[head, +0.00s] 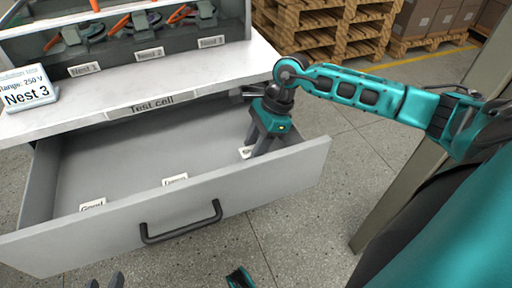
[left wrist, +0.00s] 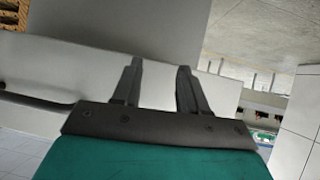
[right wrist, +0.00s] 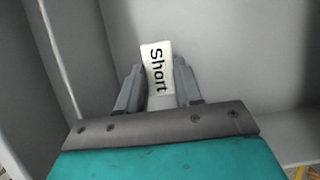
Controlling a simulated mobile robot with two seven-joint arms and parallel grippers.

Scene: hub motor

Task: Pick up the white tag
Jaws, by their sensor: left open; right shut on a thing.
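A white tag (right wrist: 158,68) reading "Short" is between the fingertips of my right gripper (right wrist: 160,88) in the right wrist view. The gripper is shut on it. In the head view this tag (head: 245,152) shows as a small white patch at my right gripper (head: 255,150), inside the right end of the open drawer. Two more white tags lie in the drawer: one reads "Good" (head: 92,204), the other (head: 175,180) is partly hidden by the drawer front. My left gripper (left wrist: 158,65) is open and empty; in the head view only its fingertips (head: 105,281) show at the bottom edge.
The grey drawer (head: 290,165) is pulled out below the "Test cell" worktop (head: 190,75). Its dark handle (head: 182,228) sticks out in front. A "Nest 3" sign (head: 28,90) stands on the worktop at left. Wooden pallets (head: 320,30) stand behind at right.

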